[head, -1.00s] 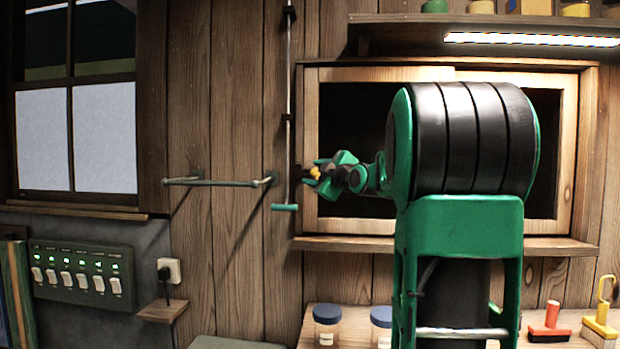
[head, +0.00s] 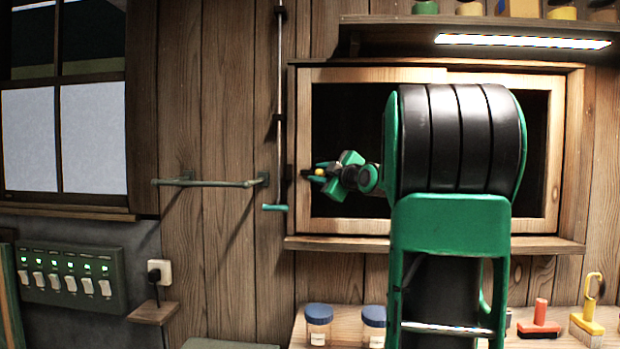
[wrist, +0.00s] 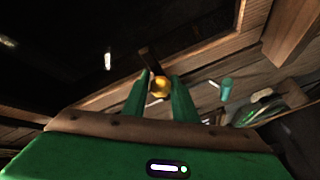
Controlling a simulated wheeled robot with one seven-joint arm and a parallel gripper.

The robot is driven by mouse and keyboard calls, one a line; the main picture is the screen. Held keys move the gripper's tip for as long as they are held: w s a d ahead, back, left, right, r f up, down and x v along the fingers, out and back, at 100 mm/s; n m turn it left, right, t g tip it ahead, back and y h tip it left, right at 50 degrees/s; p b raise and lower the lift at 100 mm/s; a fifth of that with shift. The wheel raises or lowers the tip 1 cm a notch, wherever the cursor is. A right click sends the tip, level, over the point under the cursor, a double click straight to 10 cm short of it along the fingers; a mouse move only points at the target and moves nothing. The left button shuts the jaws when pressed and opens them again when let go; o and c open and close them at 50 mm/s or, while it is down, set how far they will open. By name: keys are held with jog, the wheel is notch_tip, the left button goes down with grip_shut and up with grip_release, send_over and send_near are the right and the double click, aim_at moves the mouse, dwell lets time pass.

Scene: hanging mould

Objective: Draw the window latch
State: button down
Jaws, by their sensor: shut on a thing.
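The window latch shows as a small yellow knob (head: 320,171) at the left side of the wood-framed window; in the wrist view the knob (wrist: 159,87) is round and brass-coloured, with a dark bar (wrist: 150,61) behind it. My gripper (head: 313,174) reaches left across the dark opening and is shut on the knob. In the wrist view its two green fingers (wrist: 159,92) stand on either side of the knob. The window frame (head: 303,150) has pale wood members. My arm hides the middle of the window.
A thin vertical rod with a teal crank handle (head: 274,207) hangs just left of the window. A wall rail (head: 210,183) is further left. A shelf with a lit lamp (head: 520,41) is above; a sill (head: 335,244) and a bench with jars (head: 318,325) are below.

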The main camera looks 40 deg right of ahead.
jog(key=shift+w+a+f, duration=0.1)
jog(key=shift+f, duration=0.2)
jog(key=c, duration=1.5)
grip_release()
jog(key=shift+o, duration=0.2)
jog(key=shift+r, duration=0.1)
jog(key=v, duration=1)
jog(key=shift+s, duration=0.35)
jog(key=shift+w+a, duration=0.1)
